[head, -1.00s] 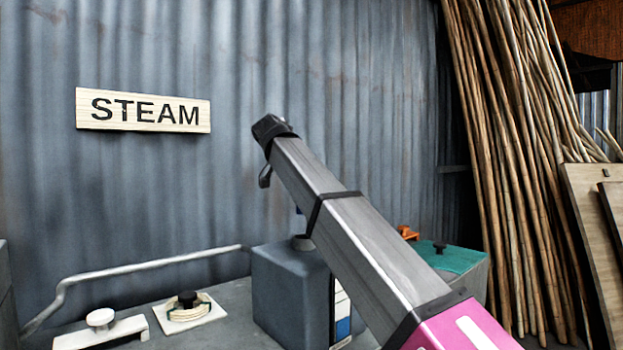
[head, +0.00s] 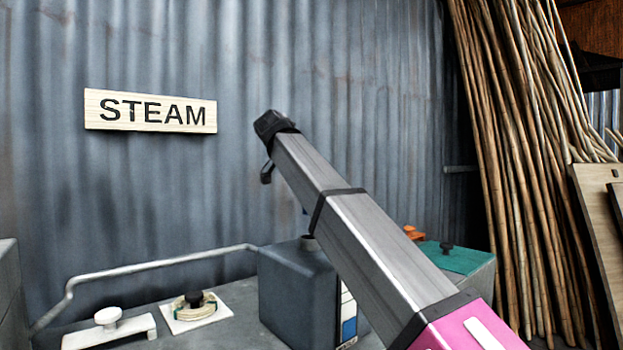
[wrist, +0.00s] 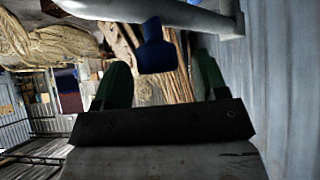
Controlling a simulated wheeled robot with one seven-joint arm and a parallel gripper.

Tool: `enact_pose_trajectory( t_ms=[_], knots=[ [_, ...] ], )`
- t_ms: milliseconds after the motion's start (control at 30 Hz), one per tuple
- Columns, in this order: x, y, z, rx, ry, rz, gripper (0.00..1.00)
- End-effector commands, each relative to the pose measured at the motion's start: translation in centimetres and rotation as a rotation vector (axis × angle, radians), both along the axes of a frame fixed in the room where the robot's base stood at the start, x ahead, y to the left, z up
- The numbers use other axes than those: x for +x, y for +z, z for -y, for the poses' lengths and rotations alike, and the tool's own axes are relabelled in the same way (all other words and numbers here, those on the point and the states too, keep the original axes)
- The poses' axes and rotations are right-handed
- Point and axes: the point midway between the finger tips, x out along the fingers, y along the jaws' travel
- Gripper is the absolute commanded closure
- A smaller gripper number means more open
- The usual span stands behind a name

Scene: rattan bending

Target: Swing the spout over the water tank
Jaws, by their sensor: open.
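In the wrist view, my gripper (wrist: 158,72) is open, with one green finger on each side. A dark blue knob or grip (wrist: 154,48) shows between the fingers, with gaps visible on both sides. It hangs below a pale grey pipe (wrist: 160,12), which looks like the spout and runs across the top of the picture. A grey box-shaped container (head: 290,290) stands on the bench, partly behind my arm. I cannot tell whether it is the water tank.
A bent grey pipe (head: 160,268) runs along the back of the bench (head: 235,305). White fittings with knobs (head: 108,325) sit at front left. A teal-topped box (head: 465,260) and rattan poles (head: 520,180) stand right. A STEAM sign (head: 150,111) hangs on the corrugated wall.

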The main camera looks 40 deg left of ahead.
Motion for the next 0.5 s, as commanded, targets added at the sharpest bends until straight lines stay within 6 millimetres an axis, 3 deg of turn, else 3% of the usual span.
enact_pose_trajectory(
  t_ms=[300,500],
  knots=[
    [-4.1,4.4,-1.3,0.002,0.002,0.0,0.34],
    [-5.8,6.0,-1.8,0.0,0.0,-0.001,0.34]
  ],
)
